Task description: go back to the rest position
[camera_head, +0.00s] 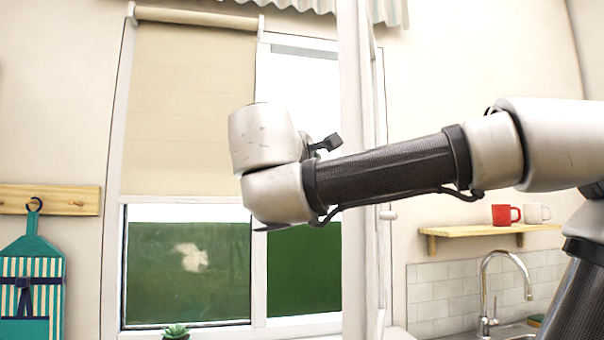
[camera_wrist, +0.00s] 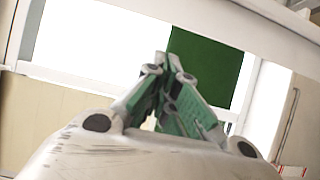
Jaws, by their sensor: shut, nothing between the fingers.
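My gripper (camera_wrist: 170,62) shows in the wrist view, with its green and grey fingers together and nothing between them. It points toward the window, and a dark green pane (camera_wrist: 205,62) lies behind the fingertips. In the head view my arm reaches in from the right at about the height of the window's middle, and its wrist end is in front of the window (camera_head: 190,270). My gripper itself cannot be made out in the head view. No stamp or inkpad shows in either view.
An open window sash (camera_head: 354,250) stands behind my arm. A wooden shelf (camera_head: 455,231) with a red mug (camera_head: 505,214) and a white mug (camera_head: 536,213) is at right, above a faucet (camera_head: 487,290). A green apron (camera_head: 32,270) hangs at left. A small plant (camera_head: 176,331) is at the bottom.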

